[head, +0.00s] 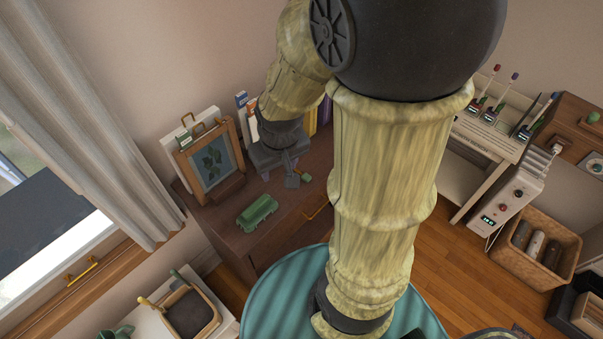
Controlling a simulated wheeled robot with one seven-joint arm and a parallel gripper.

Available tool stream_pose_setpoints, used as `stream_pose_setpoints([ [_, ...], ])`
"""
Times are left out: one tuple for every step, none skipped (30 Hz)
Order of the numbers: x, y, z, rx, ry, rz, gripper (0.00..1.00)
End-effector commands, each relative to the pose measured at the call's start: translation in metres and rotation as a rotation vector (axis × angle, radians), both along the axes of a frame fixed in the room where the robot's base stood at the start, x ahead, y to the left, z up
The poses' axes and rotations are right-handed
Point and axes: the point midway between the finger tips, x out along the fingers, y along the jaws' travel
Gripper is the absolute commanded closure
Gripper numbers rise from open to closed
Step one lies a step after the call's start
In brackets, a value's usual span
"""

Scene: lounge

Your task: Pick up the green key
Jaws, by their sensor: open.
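My gripper (292,180) is over the back of the dark wooden cabinet (228,218), its fingers pointing down near the top. It is open. A small green thing (306,177) lies on the cabinet top just right of the fingertips, apart from them as far as I can tell. It may be the green key, but it is too small for me to make out its shape. My gripper and arm hide part of the cabinet top behind them.
A green ridged case (258,212) lies near the cabinet's front. A framed leaf picture (211,163) stands to the left, with upright books (243,106) behind. A teal striped round top (285,295) is in front. A basket (535,250) stands at the right.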

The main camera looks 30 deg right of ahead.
Motion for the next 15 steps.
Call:
stream_pose_setpoints([
  [0.011, -0.008, -0.003, -0.01, 0.02, 0.014, 0.51],
  [0.017, -0.013, -0.005, -0.017, 0.032, 0.029, 0.51],
  [0.027, -0.021, -0.009, -0.025, 0.049, 0.051, 0.51],
  [0.034, -0.028, -0.012, -0.03, 0.065, 0.068, 0.51],
  [0.042, -0.035, -0.015, -0.035, 0.079, 0.089, 0.51],
  [0.052, -0.045, -0.02, -0.039, 0.098, 0.114, 0.51],
  [0.059, -0.053, -0.025, -0.041, 0.113, 0.134, 0.51],
  [0.066, -0.061, -0.029, -0.042, 0.126, 0.153, 0.51],
  [0.075, -0.072, -0.036, -0.041, 0.143, 0.178, 0.51],
  [0.08, -0.08, -0.04, -0.039, 0.155, 0.196, 0.51],
  [0.086, -0.088, -0.045, -0.037, 0.166, 0.214, 0.51],
  [0.092, -0.098, -0.051, -0.033, 0.176, 0.235, 0.51],
  [0.096, -0.105, -0.055, -0.03, 0.185, 0.249, 0.51],
  [0.099, -0.111, -0.059, -0.026, 0.19, 0.261, 0.51],
  [0.103, -0.118, -0.063, -0.024, 0.196, 0.276, 0.51],
])
